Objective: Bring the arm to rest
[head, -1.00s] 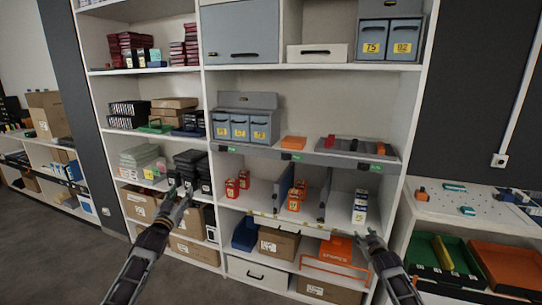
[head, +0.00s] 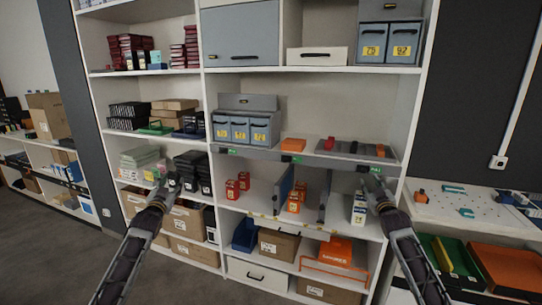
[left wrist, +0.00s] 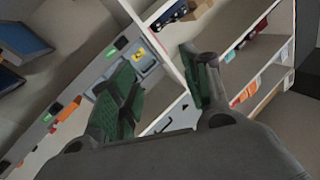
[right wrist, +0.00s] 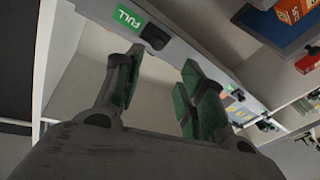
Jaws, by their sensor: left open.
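My left gripper (head: 169,181) is open and empty, in front of the left shelf unit beside the dark boxes. In the left wrist view its two green-padded fingers (left wrist: 160,62) stand apart with nothing between them. My right gripper (head: 371,181) is raised in front of the right side of the middle shelves, below the grey shelf edge. In the right wrist view its fingers (right wrist: 161,58) are also apart, and nothing is between them. Both arms reach up from the bottom of the head view.
White shelving holds grey bins (head: 240,128), red-and-white cartons (head: 295,199) between blue dividers, and a cardboard box (head: 279,243). A grey tray (head: 352,149) lies above my right gripper. A green tray (head: 447,262) and an orange tray (head: 505,266) are at the right. Floor is clear at lower left.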

